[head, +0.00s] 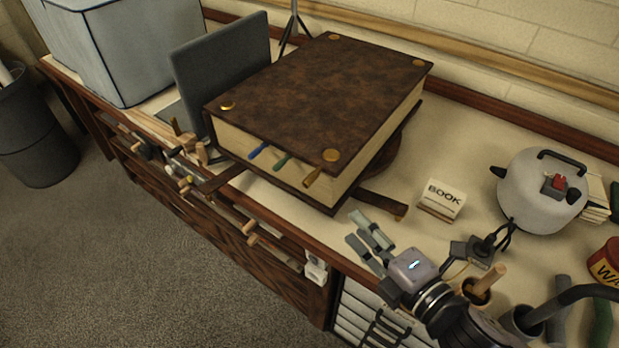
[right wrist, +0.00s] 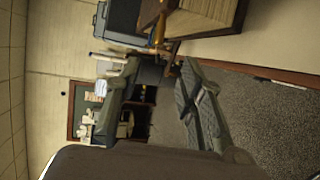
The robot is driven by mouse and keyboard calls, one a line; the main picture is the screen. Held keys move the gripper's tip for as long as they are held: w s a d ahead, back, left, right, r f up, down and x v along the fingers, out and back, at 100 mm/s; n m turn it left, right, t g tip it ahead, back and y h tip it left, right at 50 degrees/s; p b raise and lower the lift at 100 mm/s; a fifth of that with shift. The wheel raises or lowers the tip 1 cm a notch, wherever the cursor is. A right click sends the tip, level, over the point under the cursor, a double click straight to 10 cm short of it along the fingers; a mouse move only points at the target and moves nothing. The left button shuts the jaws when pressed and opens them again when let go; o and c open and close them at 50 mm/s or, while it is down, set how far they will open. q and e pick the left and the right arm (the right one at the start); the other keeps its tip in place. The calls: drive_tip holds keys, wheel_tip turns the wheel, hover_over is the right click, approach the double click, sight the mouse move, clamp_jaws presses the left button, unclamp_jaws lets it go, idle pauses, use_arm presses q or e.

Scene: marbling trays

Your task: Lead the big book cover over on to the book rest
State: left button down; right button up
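The big book (head: 325,85) lies closed, its brown mottled cover on top with brass corner studs. It rests on a dark round stand with wooden arms. Blue, green and brown tabs stick out of its near page edge. A grey tilted panel (head: 222,70), which looks like the book rest, stands just left of the book. My right gripper (head: 362,236) is apart from the book, in front of its near right corner. Its two fingers are spread and empty in the right wrist view (right wrist: 157,78), where part of the book's page block (right wrist: 205,12) shows. My left gripper is not seen.
A BOOK card (head: 442,199), a grey kettle-like pot (head: 543,190) and a red tin (head: 608,265) stand right of the book. A pale blue bin (head: 120,50) fills the far left end.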

drive_tip(key=shift+r+b+x, duration=0.25)
drive_tip(key=shift+b+x, duration=1.15)
drive_tip(key=shift+x, duration=0.05)
drive_tip(key=b, duration=0.5)
approach(310, 180)
drive_tip(key=shift+w, duration=0.95)
drive_tip(key=shift+s+a+f+p+x, duration=0.1)
drive_tip(key=shift+f+p+x, duration=0.05)
drive_tip(key=shift+x, duration=1.4)
drive_tip(key=shift+s+a+f+p+x, duration=0.1)
drive_tip(key=shift+f+p+x, duration=0.1)
drive_tip(key=shift+x, duration=1.35)
drive_tip(key=shift+s+a+f+p+x, duration=0.1)
drive_tip(key=shift+f+p+x, duration=0.05)
drive_tip(key=shift+x, duration=1.4)
clamp_jaws()
